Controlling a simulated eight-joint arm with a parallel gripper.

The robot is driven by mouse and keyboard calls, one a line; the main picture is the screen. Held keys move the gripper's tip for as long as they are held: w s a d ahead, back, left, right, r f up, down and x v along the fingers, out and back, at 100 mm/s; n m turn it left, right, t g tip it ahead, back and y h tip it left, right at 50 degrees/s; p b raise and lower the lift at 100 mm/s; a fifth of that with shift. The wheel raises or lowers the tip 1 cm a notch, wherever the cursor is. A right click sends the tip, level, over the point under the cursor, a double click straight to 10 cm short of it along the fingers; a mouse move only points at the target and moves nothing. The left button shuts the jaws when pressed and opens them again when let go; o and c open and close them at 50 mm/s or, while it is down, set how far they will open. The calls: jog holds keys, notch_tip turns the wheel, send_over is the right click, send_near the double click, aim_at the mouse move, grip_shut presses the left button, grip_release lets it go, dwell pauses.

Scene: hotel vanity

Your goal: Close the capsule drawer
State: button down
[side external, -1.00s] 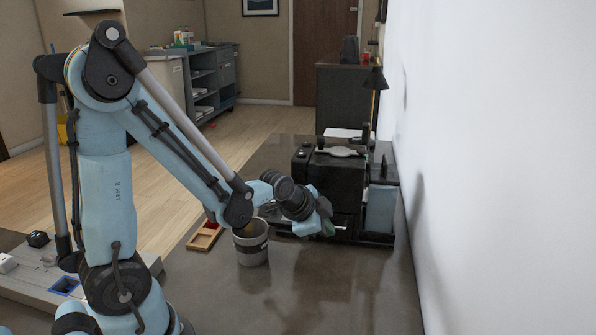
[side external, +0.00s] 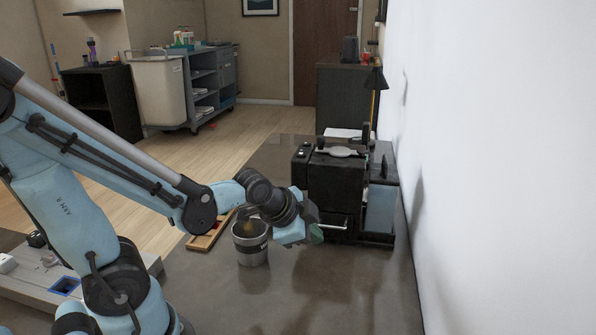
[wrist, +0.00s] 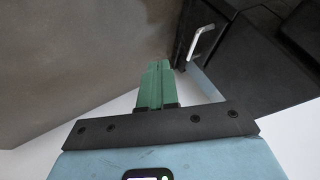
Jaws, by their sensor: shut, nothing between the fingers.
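The black capsule coffee machine (side external: 345,185) stands on the dark counter near the wall. A pale metal bar handle (side external: 334,227) shows at the low part of its front, and also in the wrist view (wrist: 201,42). The drawer body is mostly hidden or too dark to tell how far it stands out. My gripper (side external: 317,236) is just left of the handle, low over the counter. In the wrist view its green fingers (wrist: 158,72) are together and empty, with a gap between them and the handle.
A grey cup or bin (side external: 251,246) stands on the counter close to my wrist, on its left. A wooden tray (side external: 205,240) lies behind it. The white wall (side external: 480,180) bounds the right. The counter (side external: 320,295) in front is clear.

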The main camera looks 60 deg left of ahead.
jog(key=s+d+r+n, duration=0.3)
jog(key=s+r+n, duration=0.2)
jog(key=n, duration=0.2)
jog(key=shift+g+h, duration=0.3)
jog(key=shift+g, duration=0.1)
dwell(0.5)
dwell(0.8)
